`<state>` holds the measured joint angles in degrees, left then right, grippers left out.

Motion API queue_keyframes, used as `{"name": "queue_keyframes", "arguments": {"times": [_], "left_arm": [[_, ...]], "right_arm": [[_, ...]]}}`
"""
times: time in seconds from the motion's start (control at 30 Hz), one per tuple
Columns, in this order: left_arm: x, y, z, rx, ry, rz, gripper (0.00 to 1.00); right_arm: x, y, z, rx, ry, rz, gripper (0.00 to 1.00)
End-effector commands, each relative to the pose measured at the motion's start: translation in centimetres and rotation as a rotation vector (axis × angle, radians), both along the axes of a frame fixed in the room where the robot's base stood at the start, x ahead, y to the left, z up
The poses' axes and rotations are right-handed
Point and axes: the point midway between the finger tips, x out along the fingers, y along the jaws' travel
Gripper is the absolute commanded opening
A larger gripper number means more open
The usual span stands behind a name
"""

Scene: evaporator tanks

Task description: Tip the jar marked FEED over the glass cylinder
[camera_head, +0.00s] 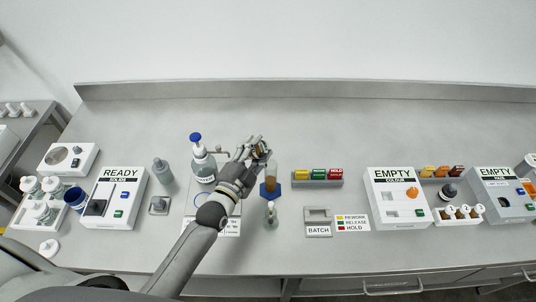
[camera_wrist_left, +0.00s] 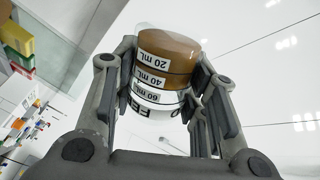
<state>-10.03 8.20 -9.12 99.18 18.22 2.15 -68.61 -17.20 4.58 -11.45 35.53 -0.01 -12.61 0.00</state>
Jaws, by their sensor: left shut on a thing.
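My left gripper (camera_head: 260,147) is shut on the FEED jar (camera_wrist_left: 165,70). The jar is clear, with brown liquid and white labels reading 20, 40 and 60 mL. Its FEED lettering is partly hidden by my fingers. In the left wrist view the brown liquid gathers toward the 20 mL end and the jar is tilted. The glass cylinder (camera_head: 271,177) stands on a blue foot on the bench, with brown liquid inside. My gripper and the jar are just above and beside its top; whether liquid is flowing cannot be told. My right gripper is not in view.
A wash bottle with a blue cap (camera_head: 204,165) stands left of my left gripper. A small bottle (camera_head: 270,213) stands in front of the cylinder. A tray of coloured blocks (camera_head: 318,183) and a BATCH stand (camera_head: 318,231) are to the right. The back of the bench is clear.

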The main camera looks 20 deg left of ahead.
Motion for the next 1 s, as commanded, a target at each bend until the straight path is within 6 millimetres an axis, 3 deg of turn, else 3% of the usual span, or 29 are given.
{"name": "queue_keyframes", "arguments": {"times": [1.0], "left_arm": [[0.02, -0.04, 0.36, 0.057, -0.012, 0.0, 0.11]], "right_arm": [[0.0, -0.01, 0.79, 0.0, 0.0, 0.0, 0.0]]}}
